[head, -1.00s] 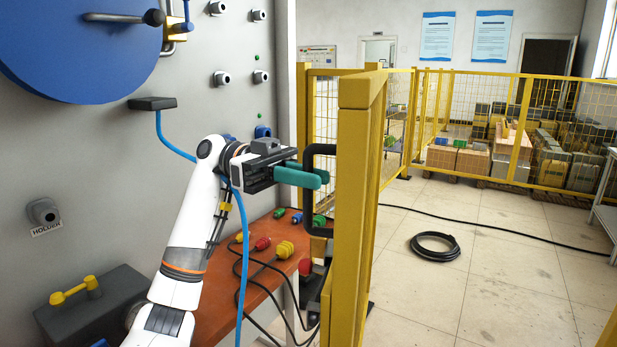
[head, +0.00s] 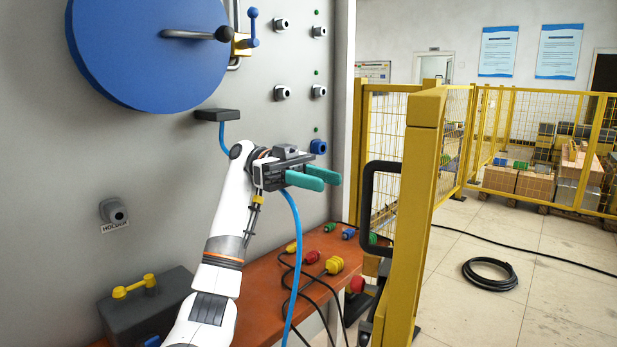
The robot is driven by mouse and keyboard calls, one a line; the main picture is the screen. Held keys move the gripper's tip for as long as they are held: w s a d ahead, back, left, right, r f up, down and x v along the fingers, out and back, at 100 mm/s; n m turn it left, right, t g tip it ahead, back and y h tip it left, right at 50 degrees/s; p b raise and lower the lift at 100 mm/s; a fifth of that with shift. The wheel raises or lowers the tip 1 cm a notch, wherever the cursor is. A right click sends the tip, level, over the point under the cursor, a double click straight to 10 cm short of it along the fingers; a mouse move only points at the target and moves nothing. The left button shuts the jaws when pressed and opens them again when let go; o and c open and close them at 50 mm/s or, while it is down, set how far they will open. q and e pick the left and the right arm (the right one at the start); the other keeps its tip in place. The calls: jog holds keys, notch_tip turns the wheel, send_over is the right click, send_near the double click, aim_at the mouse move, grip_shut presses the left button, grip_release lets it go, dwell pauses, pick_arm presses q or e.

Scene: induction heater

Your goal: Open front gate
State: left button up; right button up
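The yellow front gate (head: 417,190) stands edge-on at the centre right of the head view, with yellow mesh fencing behind it. Its black handle (head: 367,200) sticks out to the left of the gate post. My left gripper (head: 314,180) is left of the handle, with a clear gap between them. Its two teal fingers are apart, with nothing seen between them. My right gripper is not in view.
A brown table (head: 260,290) with several coloured connectors and black cables stands below my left arm. A blue round door (head: 150,45) is on the grey machine wall. A coiled black cable (head: 490,274) lies on the open floor to the right.

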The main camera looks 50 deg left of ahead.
pick_arm(q)
jog(key=shift+s+a, duration=0.2)
jog(key=shift+a, duration=1.15)
